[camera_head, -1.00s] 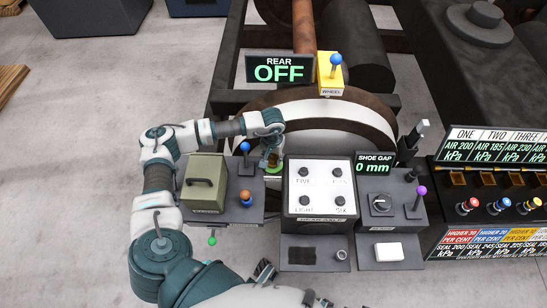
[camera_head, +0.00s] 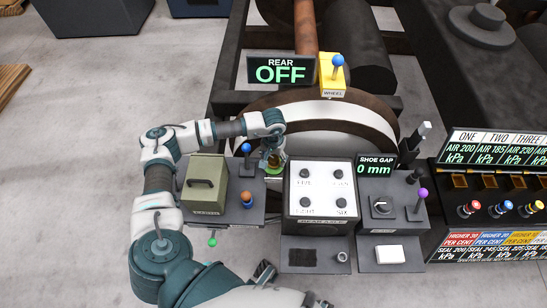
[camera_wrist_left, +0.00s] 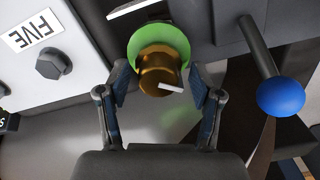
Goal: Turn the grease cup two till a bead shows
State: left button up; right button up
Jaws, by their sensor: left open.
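A brass cup (camera_wrist_left: 158,75) with a white mark sits on a bright green disc (camera_wrist_left: 176,40) in the left wrist view. No number is readable on it, and no bead shows. In the head view the green disc (camera_head: 274,171) shows small, below my left gripper (camera_head: 273,156). My left gripper is open, its two fingers (camera_wrist_left: 160,100) on either side of the cup's near end, with gaps visible beside it. My right gripper cannot be made out.
A white panel (camera_head: 321,190) with several black knobs stands just right of the gripper. A blue-knobbed lever (camera_head: 245,148) stands close on the left, also in the left wrist view (camera_wrist_left: 281,96). An olive box (camera_head: 205,184) lies further left.

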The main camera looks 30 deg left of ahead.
aim_at(273, 157)
pick_arm(q)
notch_tip(273, 157, up, 12)
dwell(0.4)
jog(key=shift+a+f, duration=0.1)
dwell(0.3)
